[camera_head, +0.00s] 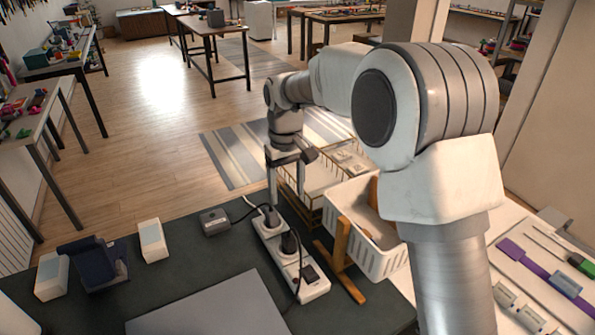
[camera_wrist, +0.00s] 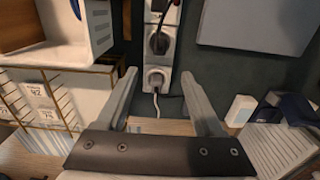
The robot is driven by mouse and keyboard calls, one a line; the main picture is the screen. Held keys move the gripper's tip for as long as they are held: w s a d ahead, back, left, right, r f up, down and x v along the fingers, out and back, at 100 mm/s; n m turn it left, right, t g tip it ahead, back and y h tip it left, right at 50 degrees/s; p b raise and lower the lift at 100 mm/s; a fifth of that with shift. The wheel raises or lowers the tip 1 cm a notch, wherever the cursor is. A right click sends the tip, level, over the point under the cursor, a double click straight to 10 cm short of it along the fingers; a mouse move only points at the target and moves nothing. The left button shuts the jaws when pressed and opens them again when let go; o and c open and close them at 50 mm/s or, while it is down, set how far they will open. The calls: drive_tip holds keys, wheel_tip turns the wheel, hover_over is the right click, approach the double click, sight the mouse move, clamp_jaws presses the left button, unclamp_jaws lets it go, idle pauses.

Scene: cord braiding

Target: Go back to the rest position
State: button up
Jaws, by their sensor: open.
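My gripper (camera_head: 284,192) hangs pointing down above the far end of the white power strip (camera_head: 312,287) on the dark work surface. In the wrist view its two fingers (camera_wrist: 160,76) are spread apart with nothing held between them. The power strip (camera_wrist: 149,62) shows between and beyond the fingertips there. I cannot tell the exact height of the fingertips above the strip.
A white basket (camera_head: 393,262) and a wooden stand (camera_head: 341,243) stand right of the strip, close to my arm. A small grey box (camera_head: 214,221), white blocks (camera_head: 152,241) and a dark blue holder (camera_head: 92,262) lie left. A flat grey panel (camera_head: 210,312) lies in front.

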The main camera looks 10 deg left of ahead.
drive_tip(key=s+d+r+m+t+p, duration=0.1)
drive_tip(key=s+d+r+m, duration=0.1)
drive_tip(key=s+d+r, duration=0.4)
drive_tip(key=s+d+r+m+t, duration=0.15)
drive_tip(key=s+d+r, duration=0.25)
drive_tip(key=d+r, duration=0.4)
drive_tip(key=s+d+m+t, duration=0.1)
drive_tip(key=s+d+m, duration=0.1)
drive_tip(key=s+d, duration=0.3)
drive_tip(key=s+d+m+t+p, duration=0.1)
drive_tip(key=s+d, duration=0.4)
drive_tip(key=s, duration=0.5)
drive_tip(key=shift+s+d+f+m+t, duration=0.2)
drive_tip(key=shift+s+f+m+t, duration=0.1)
drive_tip(key=shift+s+m+t, duration=0.2)
drive_tip(key=shift+w+a, duration=0.15)
